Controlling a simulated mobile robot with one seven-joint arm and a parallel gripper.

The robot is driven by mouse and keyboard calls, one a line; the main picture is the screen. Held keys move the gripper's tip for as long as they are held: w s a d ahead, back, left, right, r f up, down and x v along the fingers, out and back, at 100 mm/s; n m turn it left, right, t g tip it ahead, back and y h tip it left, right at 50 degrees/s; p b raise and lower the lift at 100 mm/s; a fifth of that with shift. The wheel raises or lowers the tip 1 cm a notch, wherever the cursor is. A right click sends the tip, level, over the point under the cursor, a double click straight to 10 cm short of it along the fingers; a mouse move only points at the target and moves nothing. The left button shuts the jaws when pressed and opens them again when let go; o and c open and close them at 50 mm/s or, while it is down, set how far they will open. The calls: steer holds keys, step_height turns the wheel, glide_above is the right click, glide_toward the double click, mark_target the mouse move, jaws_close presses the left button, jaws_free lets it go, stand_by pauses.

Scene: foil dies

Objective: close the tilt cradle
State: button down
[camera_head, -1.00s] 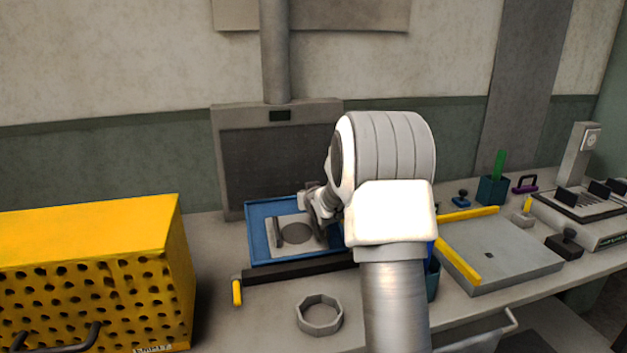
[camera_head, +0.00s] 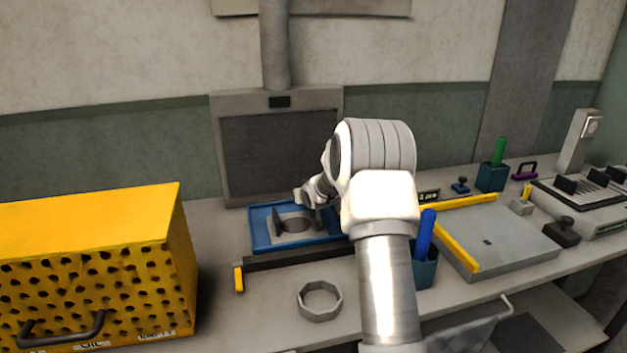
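I take the tilt cradle to be the blue tray-like frame (camera_head: 259,234) left of my arm. It holds a grey plate (camera_head: 296,238) with a dark round opening and a small dark upright piece at the plate's left. The cradle lies nearly flat behind a black bar (camera_head: 300,258). My gripper (camera_head: 309,203) is at the cradle's far right part, close above it. I cannot tell whether it touches the cradle. Its fingers are small and partly covered by my wrist, so their opening is unclear. My arm hides the cradle's right end.
A yellow perforated box (camera_head: 100,265) stands at the left. A grey ring (camera_head: 319,301) lies in front of the black bar, which has a yellow handle (camera_head: 238,279). A teal cup (camera_head: 425,270) and a grey plate with yellow rails (camera_head: 492,240) are at the right.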

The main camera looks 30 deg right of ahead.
steer(key=shift+f, duration=0.5)
steer(key=shift+r, duration=0.1)
